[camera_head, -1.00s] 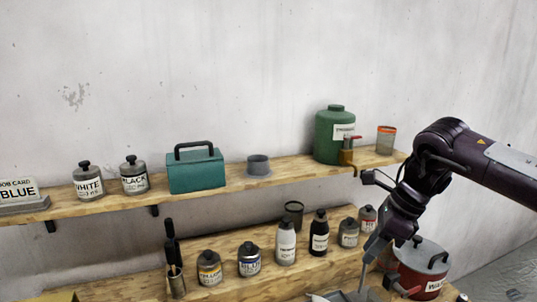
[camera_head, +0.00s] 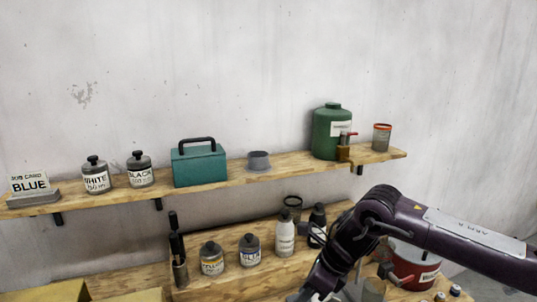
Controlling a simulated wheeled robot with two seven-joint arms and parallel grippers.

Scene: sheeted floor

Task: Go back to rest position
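My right arm comes in from the right, low in the head view, and bends down in front of the lower shelf. Its gripper end is at the bottom edge around a greyish metal part, and the fingers are not clear enough to tell open from shut. My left gripper is not in view. The upper shelf (camera_head: 290,169) holds a job card (camera_head: 29,184) reading BLUE, a WHITE jar (camera_head: 96,176), a BLACK jar (camera_head: 140,170), a teal box (camera_head: 199,166), a grey cup (camera_head: 258,161), a green canister (camera_head: 326,132) with a tap, and an orange-rimmed glass (camera_head: 381,138).
The lower shelf (camera_head: 190,243) holds a brush holder (camera_head: 180,272), a yellow-labelled jar (camera_head: 212,259), a blue-labelled jar (camera_head: 249,251), a white-grey bottle (camera_head: 285,234) and a dark bottle (camera_head: 317,225). A red pot (camera_head: 416,265) stands right, partly behind my arm.

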